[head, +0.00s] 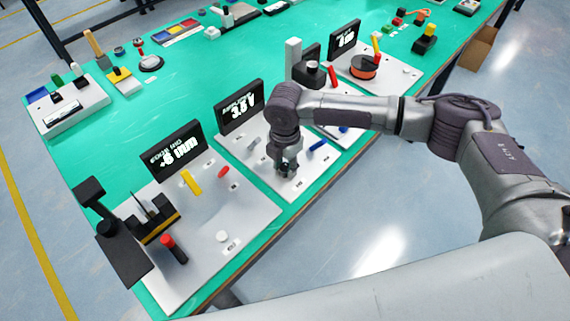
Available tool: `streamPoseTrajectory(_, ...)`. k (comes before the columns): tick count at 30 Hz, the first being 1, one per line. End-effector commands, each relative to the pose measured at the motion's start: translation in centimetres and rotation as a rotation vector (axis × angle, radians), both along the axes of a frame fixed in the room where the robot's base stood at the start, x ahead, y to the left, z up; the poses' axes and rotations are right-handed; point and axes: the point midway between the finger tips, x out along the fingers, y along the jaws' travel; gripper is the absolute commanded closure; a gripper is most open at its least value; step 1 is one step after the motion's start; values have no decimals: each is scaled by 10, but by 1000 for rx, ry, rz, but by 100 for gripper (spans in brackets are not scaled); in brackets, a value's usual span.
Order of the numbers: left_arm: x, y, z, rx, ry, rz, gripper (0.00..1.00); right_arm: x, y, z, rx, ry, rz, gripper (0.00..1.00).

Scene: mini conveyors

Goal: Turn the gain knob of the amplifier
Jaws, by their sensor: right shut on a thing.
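A white panel with a black display (238,105) on its back edge stands near the front edge of the green table. It is likely the amplifier, but its label is too small to read surely. My right gripper (286,170) points down over this white panel (262,172) and is shut on a small dark thing, probably the gain knob. The fingers hide most of it, so its turn angle cannot be told. A grey lever (252,144) lies left of the gripper and a blue bar (317,145) right of it. My left gripper is not in view.
A panel (205,250) with a yellow bar (191,182) and red-topped knob (167,241) stands to the left. A black-framed device (122,255) rises beside it. The table's middle (170,95) is clear.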

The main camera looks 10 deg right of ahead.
Motion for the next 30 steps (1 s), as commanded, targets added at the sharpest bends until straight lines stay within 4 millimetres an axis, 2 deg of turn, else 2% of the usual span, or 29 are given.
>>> streamPoseTrajectory(7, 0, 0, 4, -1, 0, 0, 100, 0, 0, 2, -1, 1, -19, 100)
streamPoseTrajectory(13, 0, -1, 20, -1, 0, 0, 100, 0, 0, 4, 0, 2, -102, 100)
streamPoseTrajectory(30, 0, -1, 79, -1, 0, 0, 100, -1, 0, 5, -1, 3, -558, 100)
